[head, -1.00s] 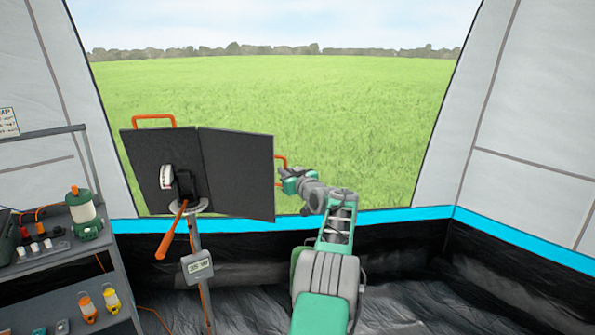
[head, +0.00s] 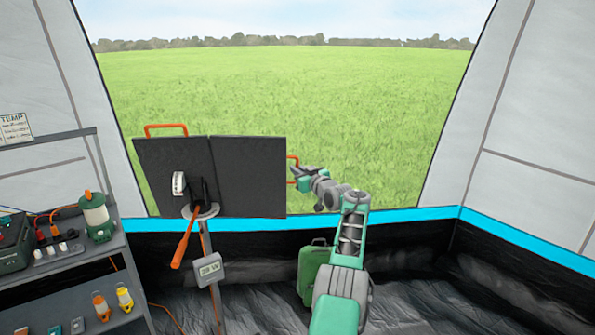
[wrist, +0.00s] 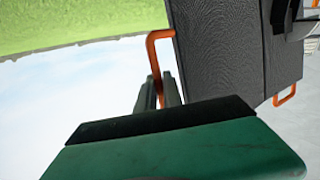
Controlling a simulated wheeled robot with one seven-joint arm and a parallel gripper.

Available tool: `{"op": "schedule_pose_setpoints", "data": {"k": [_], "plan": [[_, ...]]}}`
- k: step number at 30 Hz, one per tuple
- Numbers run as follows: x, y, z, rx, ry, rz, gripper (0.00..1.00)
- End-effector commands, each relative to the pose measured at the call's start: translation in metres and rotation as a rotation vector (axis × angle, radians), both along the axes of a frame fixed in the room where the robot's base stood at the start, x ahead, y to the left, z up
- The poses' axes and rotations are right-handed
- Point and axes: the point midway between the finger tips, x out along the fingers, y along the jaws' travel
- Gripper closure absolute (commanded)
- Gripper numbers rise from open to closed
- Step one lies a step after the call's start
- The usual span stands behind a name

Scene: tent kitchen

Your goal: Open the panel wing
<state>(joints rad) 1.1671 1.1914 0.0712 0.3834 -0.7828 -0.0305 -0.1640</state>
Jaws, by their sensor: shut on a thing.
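The dark folding panel stands on a post in the head view. Its left part (head: 160,185) has an orange handle on top, and its right wing (head: 250,178) lies nearly in line with it. An orange handle (head: 293,163) is on the wing's right edge. My gripper (head: 298,178) is at that edge, shut on this handle. In the wrist view the jaws (wrist: 165,95) close around the orange bar (wrist: 154,50) beside the dark panel surface (wrist: 222,45). The fingertips are small and partly hidden in the head view.
An orange lever (head: 183,243) and a small display box (head: 208,269) are on the panel's post. A shelf (head: 90,262) with a lantern (head: 96,215) stands at left. A green case (head: 312,270) stands on the floor behind my arm. The floor at right is clear.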

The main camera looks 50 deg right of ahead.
Motion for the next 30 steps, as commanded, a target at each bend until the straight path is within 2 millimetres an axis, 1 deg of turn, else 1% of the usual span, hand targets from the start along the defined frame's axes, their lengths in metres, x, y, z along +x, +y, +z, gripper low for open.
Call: {"op": "schedule_pose_setpoints", "data": {"k": [1, 3, 4, 9, 12, 23, 26, 30], "plan": [[0.003, 0.003, 0.000, 0.000, 0.000, 0.009, 1.00], [0.003, 0.003, 0.000, 0.000, 0.000, 0.009, 1.00], [0.003, 0.003, 0.000, 0.000, 0.000, 0.009, 0.88], [0.001, 0.002, 0.000, 0.000, 0.000, 0.005, 0.74], [0.000, 0.001, 0.000, 0.001, 0.000, 0.004, 0.67], [-0.003, 0.001, -0.001, 0.001, 0.001, 0.002, 0.67], [-0.009, 0.003, -0.002, 0.001, 0.001, 0.001, 0.67], [-0.025, 0.007, -0.003, 0.000, 0.000, -0.002, 0.67]]}}
